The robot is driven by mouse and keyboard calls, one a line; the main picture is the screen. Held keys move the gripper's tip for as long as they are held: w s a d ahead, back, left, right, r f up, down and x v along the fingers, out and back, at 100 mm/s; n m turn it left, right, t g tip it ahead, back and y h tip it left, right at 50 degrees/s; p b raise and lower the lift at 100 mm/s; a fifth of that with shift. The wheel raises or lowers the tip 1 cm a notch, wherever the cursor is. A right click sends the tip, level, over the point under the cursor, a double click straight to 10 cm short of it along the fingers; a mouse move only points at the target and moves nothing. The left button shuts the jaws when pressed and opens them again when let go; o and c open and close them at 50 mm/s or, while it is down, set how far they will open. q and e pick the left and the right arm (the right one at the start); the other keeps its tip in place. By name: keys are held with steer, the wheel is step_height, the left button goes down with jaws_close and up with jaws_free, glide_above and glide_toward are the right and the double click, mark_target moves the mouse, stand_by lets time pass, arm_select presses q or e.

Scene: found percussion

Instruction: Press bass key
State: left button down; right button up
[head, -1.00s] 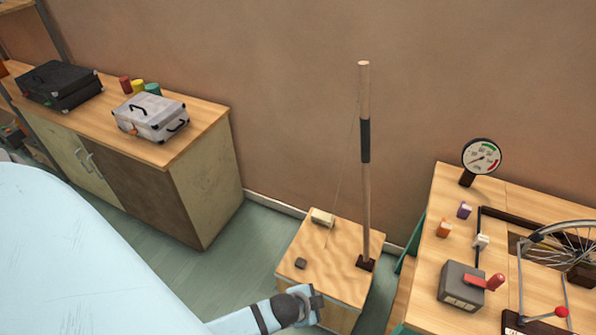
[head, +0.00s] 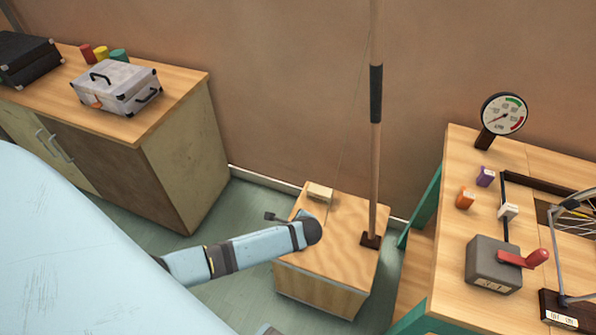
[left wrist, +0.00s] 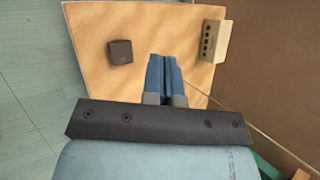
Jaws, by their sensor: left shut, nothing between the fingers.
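A small dark square key, which I take for the bass key (left wrist: 119,52), sits on the top of a low wooden box (head: 342,262). In the head view my left arm hides the key. My left gripper (left wrist: 165,72) points down over the box top, its blue fingers together and empty. In the left wrist view the key lies to the left of the fingertips, apart from them. In the head view the left fingers are hidden below the wrist. My right gripper is not in view.
At right is a workbench with a gauge (head: 503,115), a red-handled grey box (head: 494,265) and a wheel. At left, a cabinet bears a silver case (head: 115,87).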

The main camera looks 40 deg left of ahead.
arm_select(q)
step_height(320, 180, down, 4)
steer(key=b, duration=0.4)
steer(key=shift+r, duration=0.15)
step_height(320, 180, down, 4)
steer(key=b, duration=0.4)
steer(key=shift+r, duration=0.2)
steer(key=shift+f+b, duration=0.45)
steer(key=shift+f, duration=0.3)
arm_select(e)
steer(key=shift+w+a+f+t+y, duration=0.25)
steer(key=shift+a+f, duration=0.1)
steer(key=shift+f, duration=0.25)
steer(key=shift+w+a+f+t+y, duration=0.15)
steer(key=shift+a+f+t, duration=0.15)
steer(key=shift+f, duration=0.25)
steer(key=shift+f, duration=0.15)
arm_select(q)
steer(key=shift+f, duration=0.2)
steer(key=shift+f, duration=0.25)
